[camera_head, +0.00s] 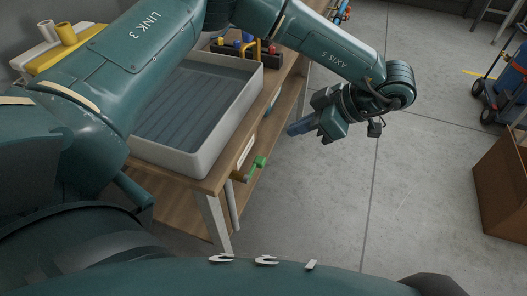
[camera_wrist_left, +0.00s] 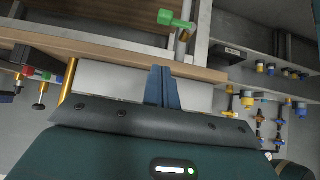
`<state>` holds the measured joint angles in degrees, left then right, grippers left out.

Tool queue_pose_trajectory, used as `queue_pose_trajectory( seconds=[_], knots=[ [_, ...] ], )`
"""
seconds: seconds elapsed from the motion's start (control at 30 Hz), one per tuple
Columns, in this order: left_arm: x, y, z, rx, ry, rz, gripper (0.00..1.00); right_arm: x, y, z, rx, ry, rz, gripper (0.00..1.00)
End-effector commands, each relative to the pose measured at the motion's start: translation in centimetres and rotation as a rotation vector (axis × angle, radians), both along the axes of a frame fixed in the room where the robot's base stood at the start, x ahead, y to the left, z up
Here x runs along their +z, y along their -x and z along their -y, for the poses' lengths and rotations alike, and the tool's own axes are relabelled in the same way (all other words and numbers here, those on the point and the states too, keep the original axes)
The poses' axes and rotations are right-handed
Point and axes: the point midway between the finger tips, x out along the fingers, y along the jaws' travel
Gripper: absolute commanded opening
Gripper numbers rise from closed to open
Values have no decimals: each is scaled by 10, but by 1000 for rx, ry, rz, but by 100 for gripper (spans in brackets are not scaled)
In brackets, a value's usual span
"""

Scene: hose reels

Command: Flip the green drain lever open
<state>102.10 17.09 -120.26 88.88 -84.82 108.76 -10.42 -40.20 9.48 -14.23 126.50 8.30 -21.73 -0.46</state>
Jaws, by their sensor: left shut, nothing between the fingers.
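In the left wrist view the green lever (camera_wrist_left: 175,19) shows near the top, beyond the fingertips. My left gripper (camera_head: 291,130) is out over the floor, to the right of the bench edge and above and right of the lever in the picture, apart from it. Its blue fingers (camera_wrist_left: 163,72) are together and empty in the left wrist view. My right gripper is not in view.
A grey basin (camera_head: 196,165) stands on the bench. A rack with coloured fittings (camera_head: 245,46) is behind it. A brown box (camera_head: 503,185) and a blue cart (camera_head: 503,85) stand at the right.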

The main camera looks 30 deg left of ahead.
Motion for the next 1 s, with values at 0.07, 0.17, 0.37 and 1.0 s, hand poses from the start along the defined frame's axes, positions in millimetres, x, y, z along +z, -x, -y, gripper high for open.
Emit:
queue_pose_trajectory(
  seconds=[0.07,0.17,0.37,1.0],
  knots=[
    [0,0,0,0,1,0,0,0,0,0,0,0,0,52],
    [0,0,0,1,2,0,0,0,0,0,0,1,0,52],
    [-7,2,-6,2,4,-1,0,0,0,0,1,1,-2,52],
    [-99,17,-68,1,4,-1,0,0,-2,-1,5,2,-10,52]
  ],
)
